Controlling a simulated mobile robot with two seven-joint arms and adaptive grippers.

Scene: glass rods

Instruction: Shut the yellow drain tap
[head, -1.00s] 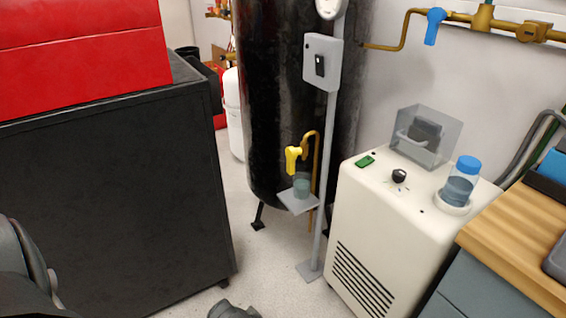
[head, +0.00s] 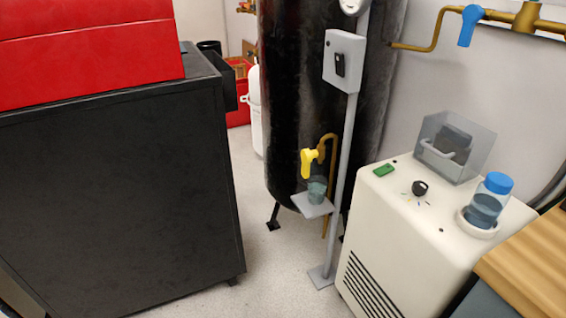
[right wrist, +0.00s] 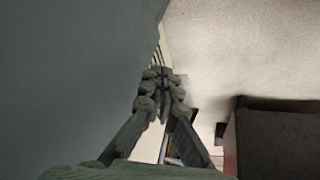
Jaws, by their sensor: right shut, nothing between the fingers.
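The yellow drain tap (head: 309,162) hangs on a brown pipe (head: 331,150) in front of the tall black tank (head: 290,110) in the head view. Its yellow handle points down. A small clear cup (head: 317,189) with bluish content stands under it on a grey shelf (head: 311,206). My right gripper (right wrist: 161,75) shows in the right wrist view, shut and empty, with its fingertips together. It is away from the tap, which that view does not show. My left gripper is in neither current view.
A black cabinet (head: 120,200) with a red top chest (head: 90,50) fills the left. A grey post (head: 343,190) stands beside the tap. A white machine (head: 390,225) is on the right, with a wooden worktop (head: 535,260) beyond. Pale floor (head: 265,275) is free between cabinet and post.

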